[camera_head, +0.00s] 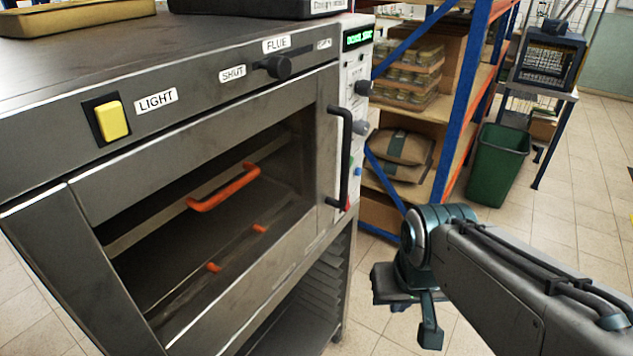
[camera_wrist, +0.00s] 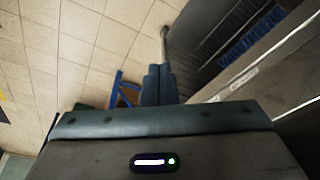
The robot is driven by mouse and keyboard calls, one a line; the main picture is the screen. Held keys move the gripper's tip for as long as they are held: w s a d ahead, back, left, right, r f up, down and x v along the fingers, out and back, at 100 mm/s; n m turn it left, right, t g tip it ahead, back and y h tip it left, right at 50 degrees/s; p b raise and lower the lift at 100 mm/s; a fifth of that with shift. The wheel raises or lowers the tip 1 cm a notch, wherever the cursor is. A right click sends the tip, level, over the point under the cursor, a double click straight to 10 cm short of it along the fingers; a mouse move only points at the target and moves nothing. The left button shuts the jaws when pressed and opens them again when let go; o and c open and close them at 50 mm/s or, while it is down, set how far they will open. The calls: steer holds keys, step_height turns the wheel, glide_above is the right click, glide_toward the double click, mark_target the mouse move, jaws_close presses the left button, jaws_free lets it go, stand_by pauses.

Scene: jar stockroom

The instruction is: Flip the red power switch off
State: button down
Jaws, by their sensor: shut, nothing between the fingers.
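The oven (camera_head: 190,150) fills the left of the head view. Its narrow control panel (camera_head: 355,110) on the right side carries a green display, dark and grey knobs, and a blue button. A small red spot (camera_head: 348,204) shows low on this panel, partly behind the black door handle; it is too small to tell whether it is the power switch or which way it is set. My gripper (camera_head: 430,340) is right of and below the panel, apart from it. In the wrist view its fingers (camera_wrist: 160,80) are together and empty.
The oven front has a yellow light switch (camera_head: 112,120), a flue knob (camera_head: 277,67) and a black door handle (camera_head: 340,155). A blue and orange shelf rack (camera_head: 468,90) stands behind. A green bin (camera_head: 497,163) is at the back right. Tiled floor (camera_head: 595,190) is open at right.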

steer(key=w+f+m+y+b, duration=0.1)
steer(key=w+f+y, duration=0.15)
steer(key=w, duration=0.25)
steer(key=w+a+f+m+g+y+b, duration=0.1)
steer(key=w+f+y, duration=0.1)
steer(key=w+y, duration=0.3)
steer(key=w+f+m+y+b, duration=0.1)
steer(key=w+f+y+b, duration=0.1)
steer(key=w, duration=0.4)
steer(key=w+d+f+m+t+y+b, duration=0.1)
steer(key=w+d+f+m+t+y, duration=0.2)
steer(key=w+d+t, duration=0.4)
steer(key=w+d+m, duration=0.1)
steer(key=w+d, duration=0.3)
steer(key=w, duration=0.1)
steer(key=shift+d+f, duration=0.3)
steer(key=shift+w+a, duration=0.1)
steer(key=shift+a, duration=0.05)
steer(key=x, duration=0.4)
steer(key=p+x, duration=0.1)
steer(key=x, duration=0.8)
steer(key=shift+w+a+r+p, duration=0.15)
steer(key=shift+w+a+p, duration=0.1)
steer(key=shift+a+p, duration=0.1)
